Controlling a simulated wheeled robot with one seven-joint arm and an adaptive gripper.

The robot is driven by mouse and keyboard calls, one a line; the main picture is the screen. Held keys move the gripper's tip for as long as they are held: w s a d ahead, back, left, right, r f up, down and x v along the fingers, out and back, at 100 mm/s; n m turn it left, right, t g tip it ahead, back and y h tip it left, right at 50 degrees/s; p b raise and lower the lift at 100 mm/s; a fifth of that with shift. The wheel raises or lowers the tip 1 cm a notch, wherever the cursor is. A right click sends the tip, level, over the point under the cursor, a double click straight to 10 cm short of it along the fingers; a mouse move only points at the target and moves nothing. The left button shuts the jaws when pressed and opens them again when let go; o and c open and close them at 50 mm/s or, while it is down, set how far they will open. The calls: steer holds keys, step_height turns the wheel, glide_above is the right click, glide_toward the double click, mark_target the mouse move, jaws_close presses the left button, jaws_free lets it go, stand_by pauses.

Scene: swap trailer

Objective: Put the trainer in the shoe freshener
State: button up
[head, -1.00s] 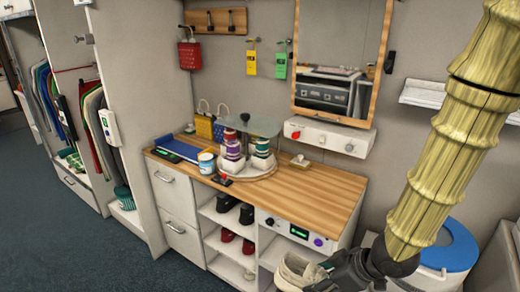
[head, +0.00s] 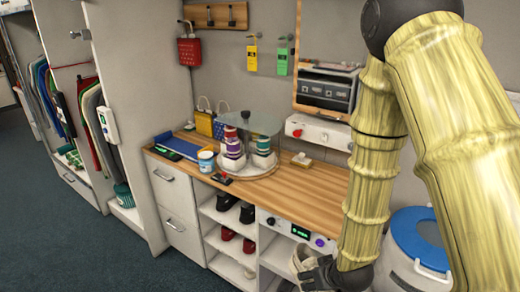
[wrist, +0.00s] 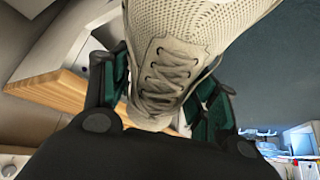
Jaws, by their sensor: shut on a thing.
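The cream lace-up trainer (head: 301,258) is held in my gripper (head: 308,268), low in front of the right part of the wooden-topped counter. In the wrist view the trainer (wrist: 170,65) fills the upper middle, laces toward the camera, with green finger pads (wrist: 215,110) on both sides. My gripper is shut on it. The shoe freshener seems to be the white unit with a control panel (head: 298,231), green display and purple knob, under the counter's right part. Its opening below is partly hidden by the trainer and gripper.
Shelves left of the panel hold dark shoes (head: 237,209) and red shoes (head: 238,241). A turntable (head: 246,171) with stacked spools, a glass-like cover and a blue-labelled tub (head: 206,161) stand on the counter. A blue-lidded bin (head: 420,238) stands at right. The left floor is clear.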

steer(key=f+m, duration=0.1)
steer(key=f+m+h, duration=0.1)
steer(key=f, duration=0.1)
steer(key=w+d+f, duration=0.1)
steer(key=shift+f+m+h, duration=0.15)
steer(key=shift+m+h, duration=0.15)
steer(key=shift+m, duration=0.1)
steer(key=shift+d+f+m, duration=0.15)
steer(key=shift+f+m, duration=0.1)
steer(key=shift+m, duration=0.05)
